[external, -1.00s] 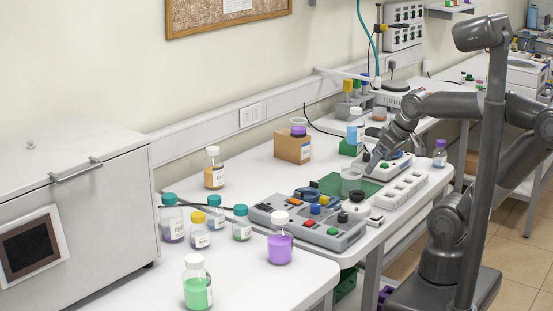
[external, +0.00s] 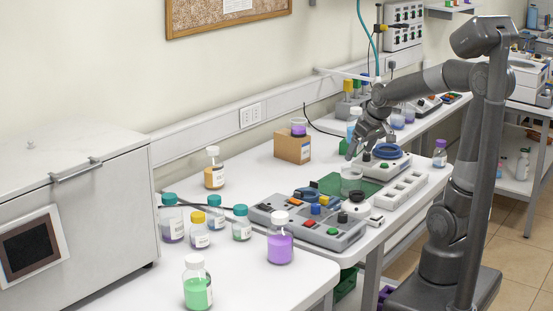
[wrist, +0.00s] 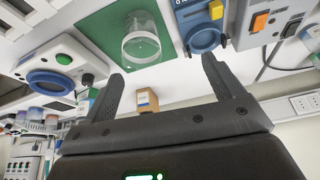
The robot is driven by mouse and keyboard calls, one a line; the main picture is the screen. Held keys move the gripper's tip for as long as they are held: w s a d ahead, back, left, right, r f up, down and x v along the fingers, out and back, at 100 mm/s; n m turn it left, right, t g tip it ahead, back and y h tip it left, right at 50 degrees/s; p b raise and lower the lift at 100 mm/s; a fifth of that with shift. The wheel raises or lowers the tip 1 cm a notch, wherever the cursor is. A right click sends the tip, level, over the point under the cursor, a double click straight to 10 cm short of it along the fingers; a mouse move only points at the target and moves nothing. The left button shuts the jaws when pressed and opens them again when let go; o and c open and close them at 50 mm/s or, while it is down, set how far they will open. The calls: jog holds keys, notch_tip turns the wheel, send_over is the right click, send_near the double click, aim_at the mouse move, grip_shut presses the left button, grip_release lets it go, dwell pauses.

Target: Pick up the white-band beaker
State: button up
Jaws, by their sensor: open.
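A clear, empty-looking glass beaker (external: 351,180) stands upright on a green mat (external: 371,188) in the external view. It also shows in the wrist view (wrist: 141,48), upside down in that picture, with a pale ring near one end; I cannot tell for certain that this is the white band. My gripper (external: 359,152) is above and just behind this beaker, apart from it. In the wrist view my gripper (wrist: 162,70) has its fingers wide apart with nothing between them.
A device with a blue ring (external: 387,152) stands close right of my gripper. A grey button panel (external: 306,222) and a white socket strip (external: 400,190) flank the mat. Several capped bottles, including a purple one (external: 280,245), stand at the front left. Beakers (external: 398,118) stand behind.

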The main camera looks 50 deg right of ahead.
aim_at(350, 173)
jog(key=w+d+f, duration=0.1)
jog(key=f, duration=0.2)
jog(key=w+d+f, duration=0.2)
jog(key=f, duration=0.2)
jog(key=w+d+f, duration=0.1)
jog(key=w+f, duration=0.1)
jog(key=f, duration=0.1)
jog(key=shift+w+d+f, duration=0.1)
jog(key=shift+d+f, duration=0.05)
jog(key=shift+d, duration=0.05)
jog(key=shift+x, duration=0.75)
jog(key=shift+c, duration=0.6)
jog(key=c, duration=1)
